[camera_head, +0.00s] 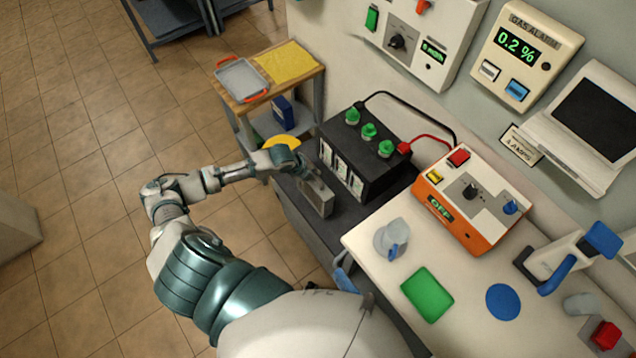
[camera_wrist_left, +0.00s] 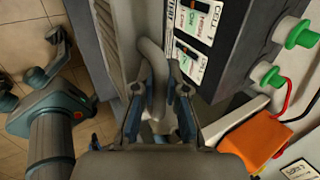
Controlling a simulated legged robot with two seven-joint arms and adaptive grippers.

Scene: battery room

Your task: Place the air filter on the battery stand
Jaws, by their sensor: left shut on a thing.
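The air filter (camera_head: 316,197) is a grey, flat box-like piece with a light frame, upright beside the black battery (camera_head: 358,165). My left gripper (camera_head: 303,172) reaches in from the left at its top and is shut on its handle. In the left wrist view, the two fingers (camera_wrist_left: 160,108) close around the grey curved handle (camera_wrist_left: 152,75), with the filter body at its left. The dark battery stand (camera_head: 345,217) is under the battery and the filter. Whether the filter's bottom touches the stand cannot be told.
The battery, with green caps and cables, stands close to the filter's right. An orange charger (camera_head: 468,200) and a white table (camera_head: 375,268) with a jug (camera_head: 391,239) lie to the right. A wooden shelf cart (camera_head: 243,104) with a tray stands behind. Floor is open at left.

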